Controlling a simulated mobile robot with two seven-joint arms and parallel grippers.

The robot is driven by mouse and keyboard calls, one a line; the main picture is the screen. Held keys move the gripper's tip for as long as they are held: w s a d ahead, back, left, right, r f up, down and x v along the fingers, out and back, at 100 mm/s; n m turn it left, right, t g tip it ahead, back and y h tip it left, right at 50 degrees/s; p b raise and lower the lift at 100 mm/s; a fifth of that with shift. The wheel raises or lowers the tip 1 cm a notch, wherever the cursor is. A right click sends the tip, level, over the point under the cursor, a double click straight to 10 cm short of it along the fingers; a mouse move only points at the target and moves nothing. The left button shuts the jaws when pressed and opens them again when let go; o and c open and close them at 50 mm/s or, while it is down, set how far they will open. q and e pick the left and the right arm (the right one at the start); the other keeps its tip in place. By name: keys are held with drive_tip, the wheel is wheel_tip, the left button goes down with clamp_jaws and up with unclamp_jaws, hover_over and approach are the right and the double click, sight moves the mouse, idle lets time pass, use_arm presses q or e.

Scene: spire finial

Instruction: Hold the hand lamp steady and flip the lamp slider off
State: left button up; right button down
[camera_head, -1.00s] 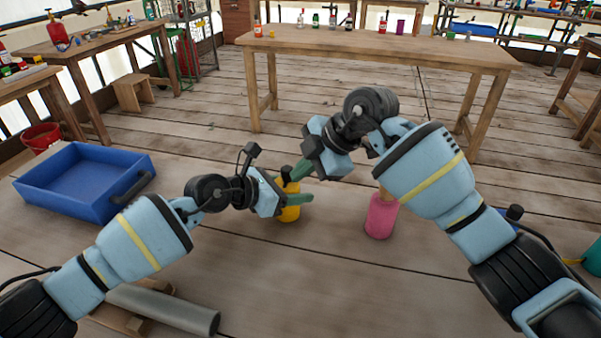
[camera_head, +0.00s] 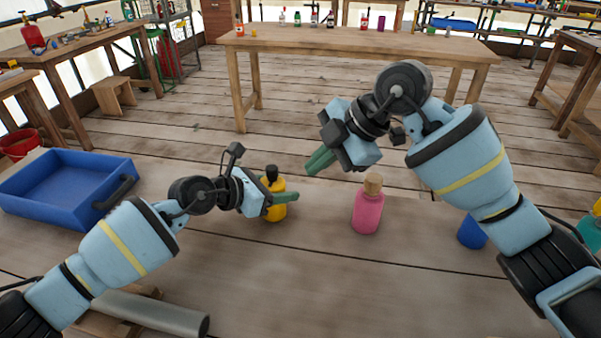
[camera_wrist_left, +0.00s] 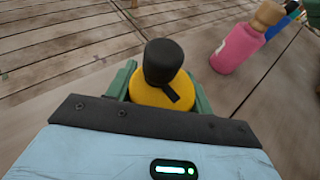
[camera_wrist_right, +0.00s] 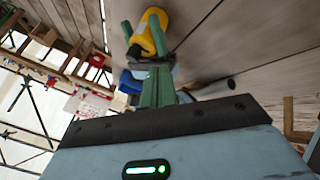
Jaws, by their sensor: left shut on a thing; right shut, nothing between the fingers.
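The hand lamp appears to be the yellow body with a black top (camera_head: 276,205), upright at the middle of the table. My left gripper (camera_head: 284,198) is shut on its yellow body. Whether the slider is on or off cannot be told. My right gripper (camera_head: 320,161) is shut and empty, above and to the right of the lamp, clear of it. The right wrist view shows the lamp (camera_wrist_right: 151,35) beyond the fingers.
A pink bottle with a cork-coloured top (camera_head: 367,211) stands right of the lamp. A blue object (camera_head: 472,232) is partly hidden by my right arm. A blue tray (camera_head: 118,170) lies at left, with a grey cylinder (camera_head: 150,312) at front left. The table between lamp and pink bottle is bare.

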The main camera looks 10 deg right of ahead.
drive_tip(key=shift+v, duration=2)
use_arm(q)
drive_tip(key=o, duration=1.1)
drive_tip(key=v, duration=1.2)
